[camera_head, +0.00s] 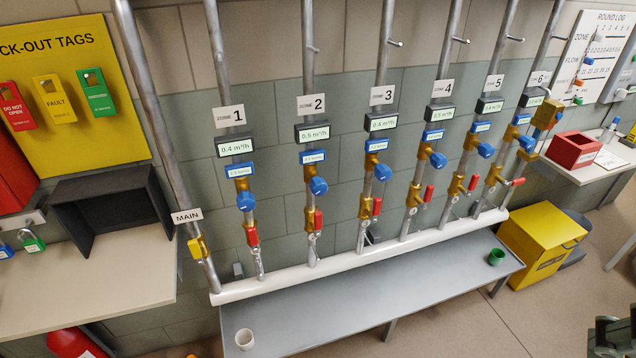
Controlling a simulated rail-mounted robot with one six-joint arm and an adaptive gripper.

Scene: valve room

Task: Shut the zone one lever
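The zone one pipe carries a "ZONE 1" sign (229,116), a 0.4 m³/h display (234,147) and a blue round knob (246,201). Below the knob sits a brass valve with the red zone one lever (252,236). This lever points down, roughly along the pipe. A dark mechanical shape (612,336) is cut off at the bottom right corner and may be my gripper. It is far from the zone one lever. Its fingers cannot be made out, and nothing is seen touching the lever.
Similar red levers sit on neighbouring pipes, including zone two (318,220) and zone three (377,206). The main pipe (165,130) stands left of zone one. A grey bench (330,305) below holds a white cup (244,339) and a green cup (496,257).

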